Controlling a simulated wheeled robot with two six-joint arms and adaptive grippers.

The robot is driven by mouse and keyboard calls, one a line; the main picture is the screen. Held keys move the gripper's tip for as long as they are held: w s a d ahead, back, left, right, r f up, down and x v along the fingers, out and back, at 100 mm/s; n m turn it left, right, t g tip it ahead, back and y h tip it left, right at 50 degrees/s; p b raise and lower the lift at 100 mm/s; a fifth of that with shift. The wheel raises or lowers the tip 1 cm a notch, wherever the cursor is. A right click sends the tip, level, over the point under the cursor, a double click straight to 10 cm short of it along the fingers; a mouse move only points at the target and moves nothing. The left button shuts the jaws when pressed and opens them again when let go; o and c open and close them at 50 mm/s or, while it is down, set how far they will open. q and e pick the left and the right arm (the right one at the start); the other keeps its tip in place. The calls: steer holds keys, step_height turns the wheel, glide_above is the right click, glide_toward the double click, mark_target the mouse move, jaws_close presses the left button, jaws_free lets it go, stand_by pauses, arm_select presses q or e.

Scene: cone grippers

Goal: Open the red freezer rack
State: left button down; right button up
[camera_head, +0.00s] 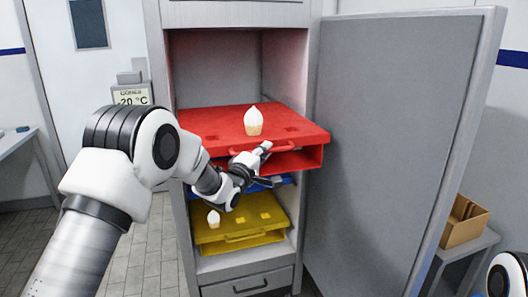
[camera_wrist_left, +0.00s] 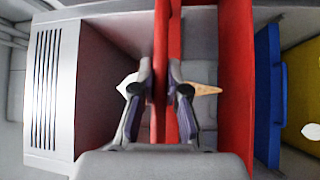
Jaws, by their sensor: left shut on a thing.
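The red freezer rack (camera_head: 200,122) juts out of the front of the open freezer cabinet. A white-topped ice cream cone (camera_head: 252,120) stands upright on it. My left gripper (camera_head: 266,165) is at the rack's front, shut on its red handle (camera_head: 262,150). In the left wrist view the red handle bar (camera_wrist_left: 159,70) runs between the fingers of my left gripper (camera_wrist_left: 161,95). The cone shows there partly hidden behind the fingers. My right gripper is out of view.
Below are a blue rack (camera_head: 283,180), mostly hidden by my arm, and a yellow rack (camera_head: 262,216) with a cone (camera_head: 213,219). The grey freezer door (camera_head: 395,140) stands open at the right. A cardboard box (camera_head: 465,222) sits on a side table beyond it.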

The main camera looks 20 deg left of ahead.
arm_select(q)
steer(key=shift+s+d, duration=0.15)
steer(key=shift+s, duration=0.05)
steer(key=c, duration=1.2)
jaws_free()
steer(key=shift+s, duration=0.1)
steer(key=v, duration=1.1)
steer(key=shift+s+f, duration=0.15)
steer(key=shift+s, duration=0.2)
